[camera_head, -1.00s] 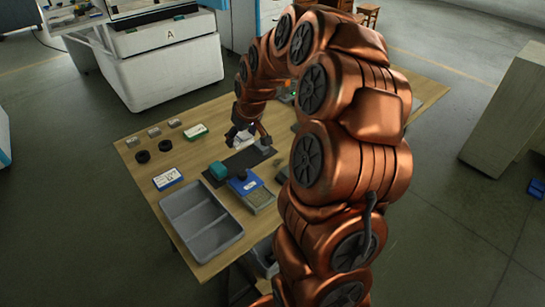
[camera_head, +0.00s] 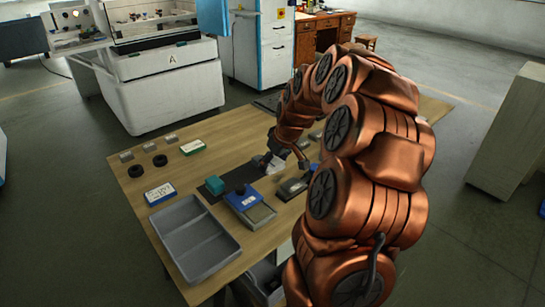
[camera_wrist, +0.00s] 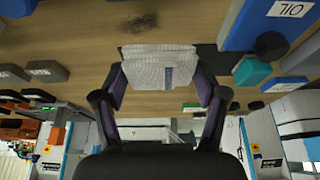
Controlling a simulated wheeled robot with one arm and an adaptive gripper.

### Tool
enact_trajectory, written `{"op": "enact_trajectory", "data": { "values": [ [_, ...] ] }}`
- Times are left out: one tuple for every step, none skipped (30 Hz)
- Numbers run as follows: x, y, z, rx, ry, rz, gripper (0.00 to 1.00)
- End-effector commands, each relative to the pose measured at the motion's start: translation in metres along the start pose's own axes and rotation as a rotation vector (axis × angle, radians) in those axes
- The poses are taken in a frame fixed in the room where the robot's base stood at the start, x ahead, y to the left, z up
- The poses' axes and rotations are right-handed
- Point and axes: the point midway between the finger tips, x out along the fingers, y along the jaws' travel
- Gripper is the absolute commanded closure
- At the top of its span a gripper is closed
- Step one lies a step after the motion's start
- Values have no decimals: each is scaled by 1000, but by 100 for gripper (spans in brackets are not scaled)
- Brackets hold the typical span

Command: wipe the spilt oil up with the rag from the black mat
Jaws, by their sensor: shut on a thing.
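My gripper (camera_wrist: 160,84) is shut on the pale grey-white rag (camera_wrist: 160,68), which hangs folded between the two fingers. In the head view the rag (camera_head: 273,166) shows below my gripper (camera_head: 275,158), at the right end of the black mat (camera_head: 236,178). In the wrist view the mat (camera_wrist: 215,60) lies beside the rag. A dark smudge of oil (camera_wrist: 138,22) is on the bare wood, just beyond the rag near the top edge. My arm hides this spot in the head view. Whether the rag touches the table I cannot tell.
A blue box marked OIL (camera_wrist: 280,18) with a dark round thing (camera_wrist: 270,45) by it and a teal block (camera_wrist: 250,72) stand near the mat. Dark labelled blocks (camera_wrist: 45,71) are on the other side. A grey divided tray (camera_head: 176,247) is at the front left.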

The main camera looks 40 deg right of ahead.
Motion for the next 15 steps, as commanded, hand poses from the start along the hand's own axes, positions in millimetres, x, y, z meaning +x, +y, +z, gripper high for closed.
{"op": "enact_trajectory", "data": {
  "values": [
    [5,0,2,1,0,0,56],
    [7,1,3,2,1,1,56],
    [11,2,4,2,1,2,56],
    [13,2,6,3,2,2,56],
    [15,2,7,3,2,3,56],
    [19,2,8,4,1,2,56],
    [21,2,10,4,1,2,56],
    [24,2,11,5,0,2,56],
    [27,2,13,5,-1,1,56],
    [30,2,14,6,-1,1,56],
    [32,2,15,6,-1,1,56],
    [36,2,16,7,-1,1,56],
    [39,2,18,7,-1,1,56],
    [41,3,19,7,-1,1,56],
    [48,3,22,8,-2,1,56]
  ]
}}
